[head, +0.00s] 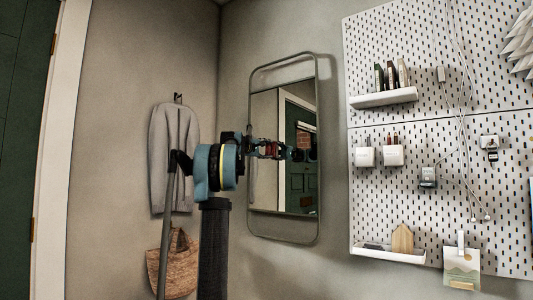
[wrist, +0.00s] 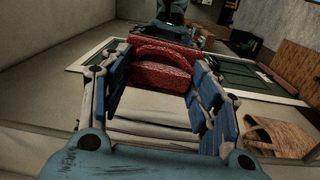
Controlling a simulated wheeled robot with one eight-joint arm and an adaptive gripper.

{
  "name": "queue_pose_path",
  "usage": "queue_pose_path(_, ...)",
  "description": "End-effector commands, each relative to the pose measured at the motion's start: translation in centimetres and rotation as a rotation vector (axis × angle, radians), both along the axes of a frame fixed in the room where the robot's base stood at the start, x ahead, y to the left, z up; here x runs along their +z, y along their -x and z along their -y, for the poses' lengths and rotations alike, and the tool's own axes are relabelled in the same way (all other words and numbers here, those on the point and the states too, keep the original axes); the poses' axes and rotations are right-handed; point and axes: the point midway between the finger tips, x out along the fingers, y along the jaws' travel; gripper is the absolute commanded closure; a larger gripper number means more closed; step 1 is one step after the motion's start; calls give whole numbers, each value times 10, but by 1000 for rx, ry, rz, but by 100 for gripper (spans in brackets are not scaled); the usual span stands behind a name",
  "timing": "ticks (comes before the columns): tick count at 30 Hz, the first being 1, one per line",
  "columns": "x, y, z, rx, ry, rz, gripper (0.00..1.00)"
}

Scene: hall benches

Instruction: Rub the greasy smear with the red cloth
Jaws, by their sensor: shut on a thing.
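My gripper (head: 270,149) reaches right toward the tall mirror (head: 270,105) on the wall in the head view. The red cloth (head: 266,150) shows as a small dark red patch at the fingertips. In the wrist view the cloth (wrist: 158,78) is bunched between the blue finger pads, and my gripper is shut on it. The cloth is at or very close to the glass; I cannot tell whether it touches. The mirror reflects my gripper and a green door. I cannot make out the greasy smear; the cloth and gripper cover part of the glass.
A white pegboard (head: 435,120) with shelves, cups and cables hangs right of the mirror. A grey garment (head: 163,135) and a woven bag (head: 181,270) hang on the left. A white door frame (head: 63,130) is farther left. Bare wall lies around the mirror.

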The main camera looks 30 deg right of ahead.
Motion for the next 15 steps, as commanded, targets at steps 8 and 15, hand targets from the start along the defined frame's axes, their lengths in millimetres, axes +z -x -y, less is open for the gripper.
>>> queue_pose_path(8,0,-20,-8,2,0,0,70)
queue_pose_path(15,1,-27,-14,2,0,0,70)
